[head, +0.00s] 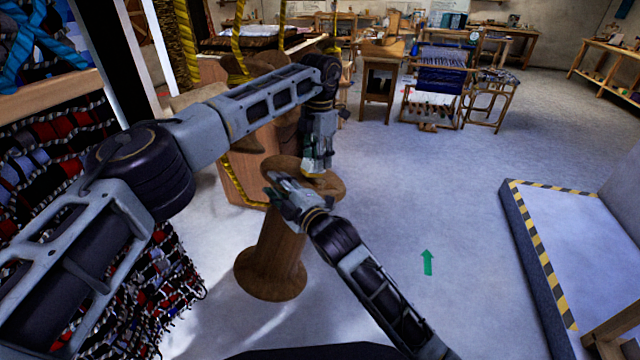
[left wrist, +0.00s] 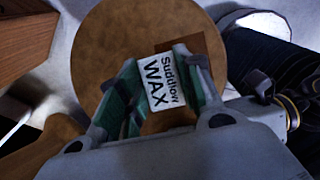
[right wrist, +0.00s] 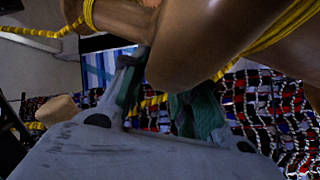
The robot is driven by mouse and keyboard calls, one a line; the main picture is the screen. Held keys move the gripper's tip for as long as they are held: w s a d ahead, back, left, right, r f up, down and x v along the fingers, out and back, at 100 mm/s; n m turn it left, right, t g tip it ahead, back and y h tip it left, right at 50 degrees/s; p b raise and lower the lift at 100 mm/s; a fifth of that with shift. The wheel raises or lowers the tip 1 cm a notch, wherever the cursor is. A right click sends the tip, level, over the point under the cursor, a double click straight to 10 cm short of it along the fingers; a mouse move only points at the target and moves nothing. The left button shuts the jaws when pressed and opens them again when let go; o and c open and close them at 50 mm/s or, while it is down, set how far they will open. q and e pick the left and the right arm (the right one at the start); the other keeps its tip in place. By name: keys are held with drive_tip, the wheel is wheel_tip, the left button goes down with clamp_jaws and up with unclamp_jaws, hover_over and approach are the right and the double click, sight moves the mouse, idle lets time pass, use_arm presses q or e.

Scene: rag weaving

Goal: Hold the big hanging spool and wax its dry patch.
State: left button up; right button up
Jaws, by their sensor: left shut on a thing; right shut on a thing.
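The big wooden spool (head: 272,240) stands out below my grippers in the head view, its axis slightly tilted. Its round upper flange fills the middle of the left wrist view (left wrist: 110,45). A darker, square-cornered patch (left wrist: 212,52) shows on that flange beside the wax. My left gripper (head: 316,172) is shut on a wax block (left wrist: 167,82) with a white "WAX" label, over the flange; I cannot tell if they touch. My right gripper (head: 276,188) is shut at the flange's left side. Brown wood (right wrist: 185,55) shows at its fingers; the exact grip is partly hidden.
A wooden cabinet (head: 245,175) with yellow rope stands behind the spool. Woven rag netting (head: 170,290) hangs at left. A loom (head: 440,80) and benches stand at the back. A platform with striped edges (head: 540,265) is at right. The floor between is clear.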

drive_tip(key=shift+f, duration=0.25)
use_arm(q)
drive_tip(key=shift+w+d+r, duration=0.15)
drive_tip(key=shift+d+r, duration=0.1)
drive_tip(key=shift+r, duration=0.35)
drive_tip(key=shift+w+d+r, duration=0.2)
drive_tip(key=shift+d+r, duration=0.05)
drive_tip(key=shift+r, duration=0.35)
drive_tip(key=shift+w+d+r, duration=0.15)
drive_tip(key=shift+d+r, duration=0.1)
drive_tip(key=shift+r, duration=0.35)
drive_tip(key=o, duration=0.5)
drive_tip(key=shift+c, duration=0.2)
drive_tip(key=c, duration=0.5)
drive_tip(key=shift+o, duration=0.2)
use_arm(e)
drive_tip(key=o, duration=1.1)
drive_tip(key=shift+r, duration=0.15)
